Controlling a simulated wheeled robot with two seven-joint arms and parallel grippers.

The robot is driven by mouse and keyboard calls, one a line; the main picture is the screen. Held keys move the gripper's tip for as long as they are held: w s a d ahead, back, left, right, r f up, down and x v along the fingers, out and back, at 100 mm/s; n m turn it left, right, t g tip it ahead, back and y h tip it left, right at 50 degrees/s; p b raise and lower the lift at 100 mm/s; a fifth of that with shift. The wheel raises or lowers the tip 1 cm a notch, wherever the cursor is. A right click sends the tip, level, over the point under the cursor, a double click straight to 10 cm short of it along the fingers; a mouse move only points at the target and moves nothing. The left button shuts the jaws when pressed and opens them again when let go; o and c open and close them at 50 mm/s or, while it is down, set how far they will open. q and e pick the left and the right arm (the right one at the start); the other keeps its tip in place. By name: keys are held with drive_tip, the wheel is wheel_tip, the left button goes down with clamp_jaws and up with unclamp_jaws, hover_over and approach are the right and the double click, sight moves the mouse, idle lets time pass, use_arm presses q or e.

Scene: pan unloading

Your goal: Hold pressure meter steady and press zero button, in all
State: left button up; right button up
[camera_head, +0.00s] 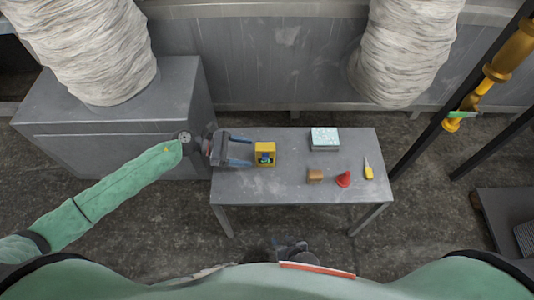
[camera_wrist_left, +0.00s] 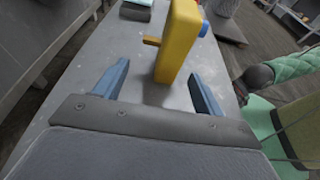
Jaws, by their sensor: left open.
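The yellow pressure meter (camera_head: 265,147) stands upright on the left part of the grey table, with a dark and blue face toward my body. My left gripper (camera_head: 250,153) is open just left of it, with its two blue fingers pointing at it. In the left wrist view the meter (camera_wrist_left: 178,45) stands ahead, around the fingertips, in line with the gap, a little nearer the right finger. No grip shows. A blue part sticks out on its right side. The zero button cannot be made out. My right gripper (camera_head: 290,247) is low by my body, its jaws unclear.
On the grey table (camera_head: 240,187) are a pale green-topped box (camera_head: 325,138), a brown block (camera_head: 315,176), a red cone-like piece (camera_head: 344,180) and a yellow-handled tool (camera_head: 368,172). A grey cabinet (camera_head: 110,125) is left of the table. The table's front left is clear.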

sight(262, 155)
use_arm(q)
drive_tip(key=x, duration=0.4)
drive_tip(key=shift+d+f, duration=0.1)
drive_tip(key=shift+b+x, duration=0.3)
drive_tip(key=shift+x, duration=0.9)
use_arm(e)
drive_tip(key=shift+a+f, duration=0.1)
drive_tip(key=shift+f, duration=0.05)
use_arm(q)
drive_tip(key=c, duration=1.1)
drive_tip(key=shift+c, duration=0.2)
use_arm(e)
clamp_jaws()
drive_tip(key=shift+f, duration=0.1)
